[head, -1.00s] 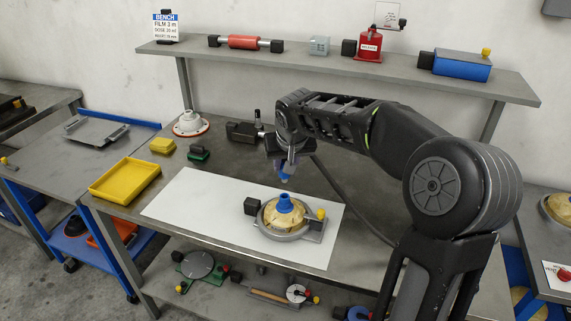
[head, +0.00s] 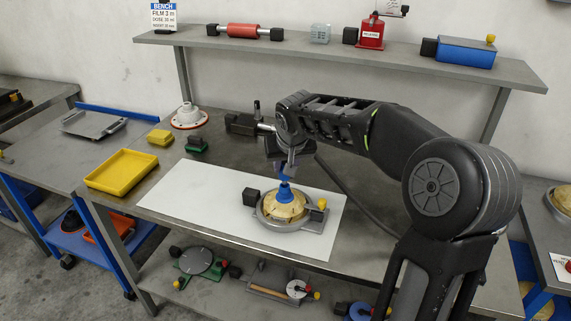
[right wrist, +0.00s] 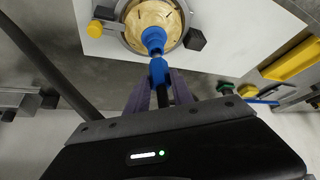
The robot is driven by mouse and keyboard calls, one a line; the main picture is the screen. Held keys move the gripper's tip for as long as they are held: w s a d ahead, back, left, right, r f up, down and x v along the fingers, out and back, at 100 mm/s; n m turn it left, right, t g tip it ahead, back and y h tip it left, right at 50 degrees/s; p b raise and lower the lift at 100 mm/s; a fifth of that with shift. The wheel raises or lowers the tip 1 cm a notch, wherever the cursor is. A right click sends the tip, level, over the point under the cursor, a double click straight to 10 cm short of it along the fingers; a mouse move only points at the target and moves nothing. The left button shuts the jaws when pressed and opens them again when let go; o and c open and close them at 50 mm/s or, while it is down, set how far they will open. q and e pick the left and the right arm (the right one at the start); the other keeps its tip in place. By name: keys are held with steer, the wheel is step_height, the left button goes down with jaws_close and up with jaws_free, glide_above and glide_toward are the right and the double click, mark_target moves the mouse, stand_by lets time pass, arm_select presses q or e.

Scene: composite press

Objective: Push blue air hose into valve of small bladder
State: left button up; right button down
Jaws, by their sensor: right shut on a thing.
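The small bladder (head: 285,211) is a tan dome in a grey ring holder on a white sheet, with a blue valve (head: 285,193) upright on top. It also shows in the right wrist view as a tan disc (right wrist: 140,18) with the blue valve (right wrist: 152,38). My right gripper (head: 287,170) is above the valve, shut on the blue end of the air hose (right wrist: 158,70). In the right wrist view the hose end lines up with the valve, and their ends meet or nearly meet. I cannot tell whether it is inside. My left gripper is not in view.
The holder has a black block (head: 251,197) at left and a yellow knob (head: 321,203) at right. A yellow tray (head: 122,172) sits at the bench's left. A shelf (head: 350,57) with tools runs behind. The white sheet (head: 185,200) is bare on the left.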

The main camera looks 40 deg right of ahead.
steer(key=shift+f+b, duration=1.15)
steer(key=shift+f, duration=0.1)
stand_by(0.7)
steer(key=c, duration=1)
jaws_free()
steer(key=b+v, duration=0.1)
steer(key=v, duration=0.6)
steer(key=shift+s+a+r, duration=0.15)
steer(key=shift+r, duration=0.15)
